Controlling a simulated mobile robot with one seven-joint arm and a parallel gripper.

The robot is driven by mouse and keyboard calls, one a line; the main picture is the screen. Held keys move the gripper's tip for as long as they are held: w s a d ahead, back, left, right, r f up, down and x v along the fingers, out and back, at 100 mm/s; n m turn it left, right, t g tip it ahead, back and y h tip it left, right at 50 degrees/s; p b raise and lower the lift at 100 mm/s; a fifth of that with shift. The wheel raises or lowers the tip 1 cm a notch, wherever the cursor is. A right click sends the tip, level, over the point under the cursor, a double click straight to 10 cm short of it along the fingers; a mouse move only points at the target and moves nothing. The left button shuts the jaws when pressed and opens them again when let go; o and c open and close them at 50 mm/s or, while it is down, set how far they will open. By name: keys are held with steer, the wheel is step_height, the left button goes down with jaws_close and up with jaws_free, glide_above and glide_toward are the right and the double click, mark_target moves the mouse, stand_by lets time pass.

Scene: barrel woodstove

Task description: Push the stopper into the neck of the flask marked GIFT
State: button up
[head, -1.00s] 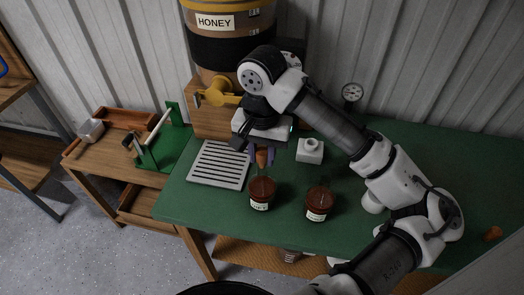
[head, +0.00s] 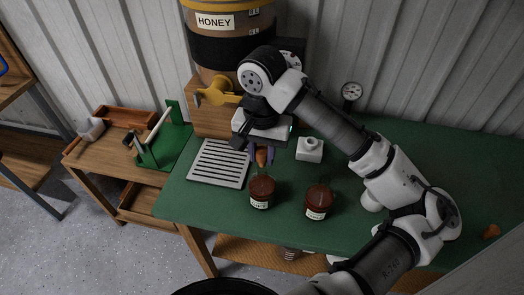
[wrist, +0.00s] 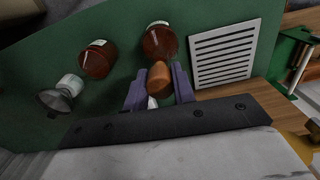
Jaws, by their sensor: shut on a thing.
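My gripper (wrist: 158,76) is shut on an orange-brown stopper (wrist: 159,79), held between two purple fingers. The stopper also shows in the head view (head: 262,157), just above or at the neck of the left red-brown flask (head: 262,191). I cannot tell whether it touches the neck. That flask shows just beyond the stopper in the wrist view (wrist: 160,42). A similar red-brown flask (head: 319,201) stands upright to its right. Both have pale labels, too small to read surely, so I cannot tell which says GIFT.
A slotted grey tray (head: 219,164) lies left of the flasks on the green table (head: 400,225). A honey barrel (head: 230,60) with a yellow tap is at the back. Another orange-brown piece (head: 491,232) lies at far right.

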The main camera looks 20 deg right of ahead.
steer(key=shift+f+b, duration=0.5)
steer(key=shift+f, duration=0.6)
steer(key=shift+r, duration=0.15)
steer(key=shift+r+p, duration=0.95)
steer(key=shift+p, duration=0.3)
steer(key=shift+d+p, duration=0.1)
steer(key=shift+p, duration=0.45)
stand_by(0.4)
steer(key=shift+f+b, duration=0.55)
steer(key=shift+f, duration=0.55)
stand_by(0.5)
steer(key=shift+r, duration=0.15)
steer(key=shift+r+p, duration=1)
steer(key=shift+p, duration=0.25)
